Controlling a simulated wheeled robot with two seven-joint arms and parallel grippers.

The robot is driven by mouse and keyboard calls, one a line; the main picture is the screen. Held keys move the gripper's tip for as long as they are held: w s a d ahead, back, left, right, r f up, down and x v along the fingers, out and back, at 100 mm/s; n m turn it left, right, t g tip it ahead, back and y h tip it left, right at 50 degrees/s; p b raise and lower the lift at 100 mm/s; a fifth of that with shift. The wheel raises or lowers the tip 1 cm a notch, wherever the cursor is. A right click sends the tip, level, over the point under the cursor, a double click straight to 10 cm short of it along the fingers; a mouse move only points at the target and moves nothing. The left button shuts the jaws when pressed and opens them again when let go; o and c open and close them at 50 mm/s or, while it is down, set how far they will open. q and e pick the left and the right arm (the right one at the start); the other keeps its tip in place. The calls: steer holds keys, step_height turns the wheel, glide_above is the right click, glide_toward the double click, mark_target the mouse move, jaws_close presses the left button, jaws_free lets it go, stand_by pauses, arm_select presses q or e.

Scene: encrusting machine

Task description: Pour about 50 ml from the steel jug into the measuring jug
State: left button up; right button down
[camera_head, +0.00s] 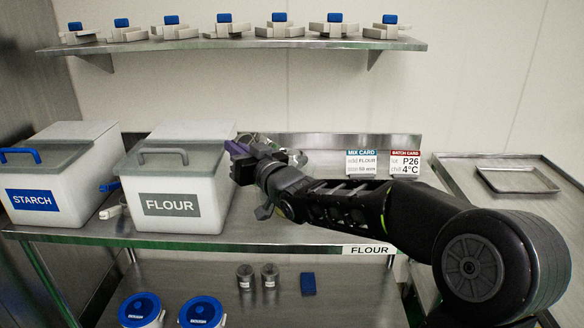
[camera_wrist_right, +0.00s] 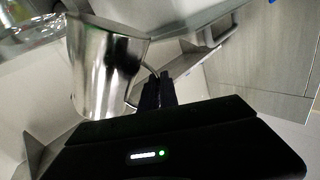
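The steel jug (camera_wrist_right: 105,65) is a shiny metal vessel at the left of the right wrist view. My right gripper (camera_wrist_right: 160,92) has its dark fingers together at the jug's handle, so it looks shut on it. In the head view the right gripper (camera_head: 247,155) is above the worktable, beside the flour bin's right edge. Only a little shiny metal shows behind it there, and most of the jug is hidden. A clear, glassy shape (camera_wrist_right: 30,22) at the upper left of the wrist view may be the measuring jug; I cannot tell. My left gripper is out of view.
The flour bin (camera_head: 172,205) and starch bin (camera_head: 48,200) stand on the left of the steel table. Signs (camera_head: 361,162) stand at its back right. An upper shelf (camera_head: 230,44) holds several blue-topped items. A side table (camera_head: 480,170) carries a shallow tray (camera_head: 517,180).

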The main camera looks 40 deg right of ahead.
steer(key=shift+a+f+n+b, duration=0.2)
steer(key=shift+n+b, duration=0.1)
steer(key=shift+b, duration=0.25)
steer(key=a+n+b, duration=0.2)
steer(key=n+b, duration=0.2)
steer(key=b, duration=0.2)
steer(key=a+n+b, duration=0.3)
steer(key=b, duration=0.3)
steer(key=shift+w+a+n, duration=0.1)
steer(key=shift+n, duration=0.3)
steer(key=shift+f, duration=0.1)
